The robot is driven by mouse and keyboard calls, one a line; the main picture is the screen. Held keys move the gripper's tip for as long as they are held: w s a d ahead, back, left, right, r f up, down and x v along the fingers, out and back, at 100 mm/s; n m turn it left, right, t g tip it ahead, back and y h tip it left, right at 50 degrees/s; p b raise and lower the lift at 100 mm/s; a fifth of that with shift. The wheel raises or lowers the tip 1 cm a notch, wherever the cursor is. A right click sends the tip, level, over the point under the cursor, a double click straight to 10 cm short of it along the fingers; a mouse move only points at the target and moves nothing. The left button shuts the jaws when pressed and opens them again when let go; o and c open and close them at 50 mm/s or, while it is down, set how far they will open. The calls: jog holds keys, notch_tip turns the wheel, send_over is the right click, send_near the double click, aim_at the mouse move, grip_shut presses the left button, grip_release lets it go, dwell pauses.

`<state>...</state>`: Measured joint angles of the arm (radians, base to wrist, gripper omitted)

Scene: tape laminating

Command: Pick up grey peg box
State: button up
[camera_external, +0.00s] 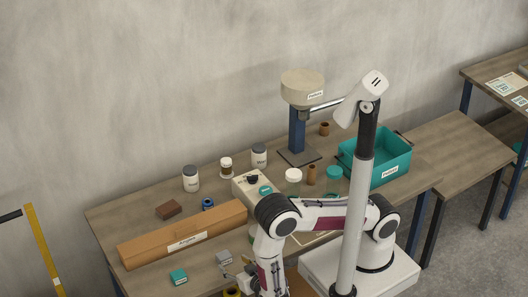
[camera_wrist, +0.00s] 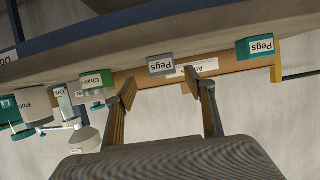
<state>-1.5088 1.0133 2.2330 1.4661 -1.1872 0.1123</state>
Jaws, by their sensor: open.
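The grey peg box (camera_external: 223,257) is a small grey block near the front edge of the table, right of a small teal box (camera_external: 179,277). In the wrist view, which is upside down, the grey box (camera_wrist: 160,66) shows its "Pegs" label just beyond and between my fingertips. My gripper (camera_wrist: 168,88) is open and empty, its two fingers spread on either side of the box's line. A gap seems to remain between fingertips and box. In the external view my gripper is low near the box, partly hidden by my arm and the frame edge.
A long brown box (camera_external: 185,240) lies behind the grey box. The teal box also shows in the wrist view (camera_wrist: 261,48), labelled "Pegs". A green-labelled box (camera_wrist: 97,79) stands on the other side. Jars (camera_external: 191,178) and a teal bin (camera_external: 376,163) are farther back.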

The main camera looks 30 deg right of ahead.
aim_at(227, 260)
jog(key=shift+x, duration=1.3)
jog(key=shift+w, duration=0.1)
jog(key=shift+a+x, duration=0.2)
jog(key=shift+x, duration=2.25)
jog(key=c, duration=1.2)
